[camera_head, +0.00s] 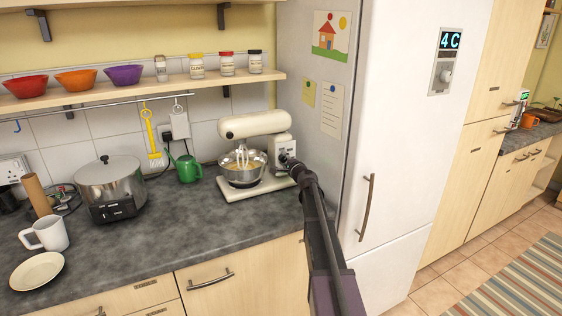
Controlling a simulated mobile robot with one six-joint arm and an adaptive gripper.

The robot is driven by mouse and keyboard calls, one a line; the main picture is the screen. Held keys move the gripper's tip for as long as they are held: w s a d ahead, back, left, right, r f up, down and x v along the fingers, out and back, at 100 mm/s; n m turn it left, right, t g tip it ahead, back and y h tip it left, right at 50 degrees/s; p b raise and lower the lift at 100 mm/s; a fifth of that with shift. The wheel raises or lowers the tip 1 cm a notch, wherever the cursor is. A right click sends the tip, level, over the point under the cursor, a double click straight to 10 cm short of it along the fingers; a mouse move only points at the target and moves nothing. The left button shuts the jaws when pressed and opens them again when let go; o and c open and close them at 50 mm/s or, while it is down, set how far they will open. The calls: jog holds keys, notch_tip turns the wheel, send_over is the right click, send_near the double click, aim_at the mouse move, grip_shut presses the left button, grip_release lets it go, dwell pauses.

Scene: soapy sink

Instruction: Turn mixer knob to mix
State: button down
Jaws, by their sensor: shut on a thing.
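The cream stand mixer (256,127) stands on the grey counter beside the fridge. Its metal bowl (241,173) sits under the head with the whisk in it. My gripper (288,164) is at the right side of the mixer's body, where the knob is. It is shut on the knob, which is mostly hidden behind the gripper. My dark arm reaches up to it from the lower middle of the view.
The white fridge (400,150) rises close on the right of the mixer and my arm. A green watering can (187,168), a steel cooker (111,186), a white mug (46,233) and a plate (37,271) stand to the left. The counter's front middle is clear.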

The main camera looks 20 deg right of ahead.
jog(key=shift+d+m, duration=0.1)
jog(key=shift+m, duration=0.5)
jog(key=shift+c, duration=1.3)
grip_release()
jog(key=shift+s, duration=0.15)
jog(key=s, duration=1.2)
jog(key=shift+d, duration=0.2)
jog(key=shift+w, duration=0.1)
